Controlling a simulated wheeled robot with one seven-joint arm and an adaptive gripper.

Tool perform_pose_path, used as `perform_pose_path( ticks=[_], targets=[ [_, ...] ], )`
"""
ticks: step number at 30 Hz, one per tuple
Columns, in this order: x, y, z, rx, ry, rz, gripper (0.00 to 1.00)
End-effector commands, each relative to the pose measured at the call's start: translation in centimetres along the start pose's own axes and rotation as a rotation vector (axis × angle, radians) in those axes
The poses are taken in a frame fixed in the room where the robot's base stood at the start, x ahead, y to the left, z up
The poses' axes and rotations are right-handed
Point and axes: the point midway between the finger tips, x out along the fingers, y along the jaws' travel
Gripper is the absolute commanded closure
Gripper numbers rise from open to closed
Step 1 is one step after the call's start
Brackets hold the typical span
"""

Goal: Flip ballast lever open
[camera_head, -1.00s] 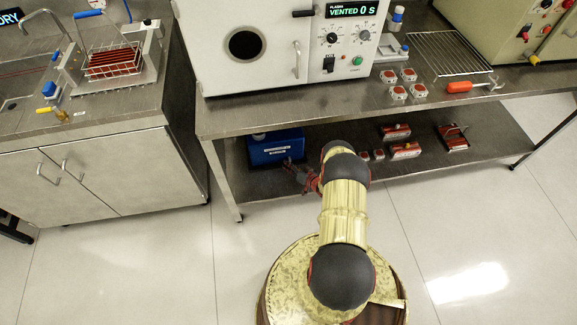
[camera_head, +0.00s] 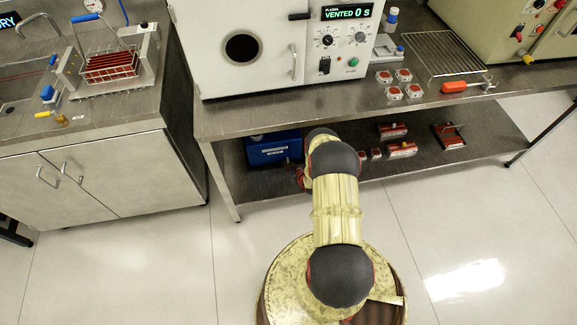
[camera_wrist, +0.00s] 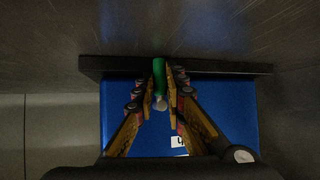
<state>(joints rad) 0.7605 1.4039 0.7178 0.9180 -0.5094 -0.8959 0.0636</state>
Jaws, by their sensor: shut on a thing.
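The blue pump box (camera_head: 273,149) stands on the lower shelf, at its left end. In the wrist view its blue top (camera_wrist: 235,112) fills the lower middle, with a dark bar along its far edge. A small green lever (camera_wrist: 158,72) with a pale lower end stands at that edge. My gripper (camera_wrist: 164,82) has its two fingers closed in on the green lever, one on each side, and is shut on it. In the head view my gripper (camera_head: 299,174) is mostly hidden by my arm, just right of the blue box, and the lever cannot be seen.
The steel table (camera_head: 290,112) overhangs the lower shelf (camera_head: 345,180). Several red-and-silver parts lie farther right on the shelf. A white plasma machine (camera_head: 275,50) reading "VENTED 0 S" stands on the table. The floor to the right is clear.

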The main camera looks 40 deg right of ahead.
Motion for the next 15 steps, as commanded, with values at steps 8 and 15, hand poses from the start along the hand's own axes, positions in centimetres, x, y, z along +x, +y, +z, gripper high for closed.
perform_pose_path(
  ticks=[8,15],
  targets=[
    [0.03,0.1,-0.12,-0.017,-0.003,0.011,1.0],
    [0.03,0.13,-0.12,-0.017,-0.003,0.011,0.87]
  ],
)
